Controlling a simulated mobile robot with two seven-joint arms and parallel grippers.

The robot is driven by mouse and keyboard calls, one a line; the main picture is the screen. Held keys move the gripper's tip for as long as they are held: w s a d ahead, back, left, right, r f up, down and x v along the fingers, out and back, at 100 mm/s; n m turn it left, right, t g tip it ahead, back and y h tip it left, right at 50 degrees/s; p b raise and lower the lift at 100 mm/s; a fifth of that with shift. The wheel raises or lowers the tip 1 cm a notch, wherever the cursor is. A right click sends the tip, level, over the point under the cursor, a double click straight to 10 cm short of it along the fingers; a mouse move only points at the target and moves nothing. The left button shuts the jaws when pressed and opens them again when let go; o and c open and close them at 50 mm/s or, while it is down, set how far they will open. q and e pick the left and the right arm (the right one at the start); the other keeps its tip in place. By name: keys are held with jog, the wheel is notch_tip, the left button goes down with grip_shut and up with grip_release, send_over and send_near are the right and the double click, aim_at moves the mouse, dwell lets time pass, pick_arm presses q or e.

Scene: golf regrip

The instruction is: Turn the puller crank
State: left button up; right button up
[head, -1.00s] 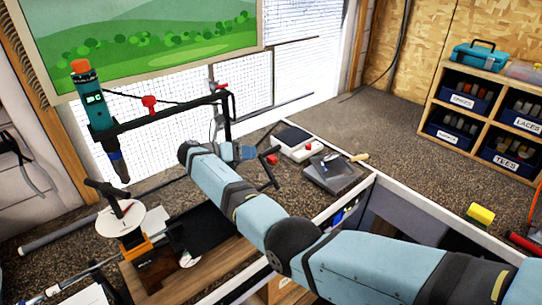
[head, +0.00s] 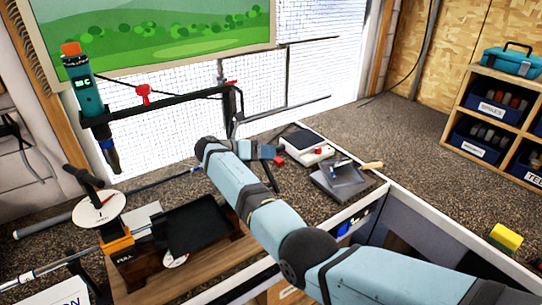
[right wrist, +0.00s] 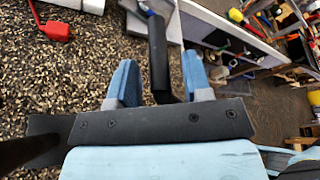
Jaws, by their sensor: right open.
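A dark bar with a red end (head: 279,160) stands near the middle of the bench in the head view. My right gripper (head: 264,153) is right at it. In the right wrist view, my open right gripper (right wrist: 159,84) has a black bar (right wrist: 159,50) between its blue fingers, with a gap to the left finger; contact on the right is unclear. At the left of the head view is a wooden-based device marked PULL (head: 125,258), with an orange clamp, a white dial (head: 98,210) and a black handle above it (head: 84,178). Which part is the puller crank is unclear. My left gripper is unseen.
A white box with a dark pad (head: 304,145) and a grey block with a tool (head: 343,180) lie right of my gripper. A black tray (head: 195,226) lies left of my forearm. A boom (head: 170,103) spans behind. The far right bench is mostly clear.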

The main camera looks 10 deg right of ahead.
pick_arm(q)
jog(key=shift+f, duration=0.15)
pick_arm(e)
grip_shut()
jog(key=shift+s+d+r+p, duration=0.1)
jog(key=shift+r+p, duration=0.1)
jog(key=shift+p, duration=0.35)
pick_arm(q)
notch_tip(320, 180, up, 10)
jog(key=p, duration=0.9)
jog(key=shift+a+f+n+y, duration=0.15)
jog(key=shift+a+n+y, duration=0.15)
jog(key=shift+a+n, duration=0.1)
pick_arm(e)
jog(key=shift+s+d+r+m+t+y, duration=0.35)
jog(key=shift+s+m+t, duration=0.2)
jog(key=shift+s+m, duration=0.2)
jog(key=shift+s+d+r+m+t+y, duration=0.15)
jog(key=shift+s+r+m+t+y, duration=0.1)
jog(key=shift+s+r+m+t, duration=0.5)
jog(key=shift+s+d+r+m+t+y, duration=0.1)
jog(key=shift+s+d+m+t+y, duration=0.2)
jog(key=shift+s+m, duration=0.45)
jog(key=shift+w, duration=0.15)
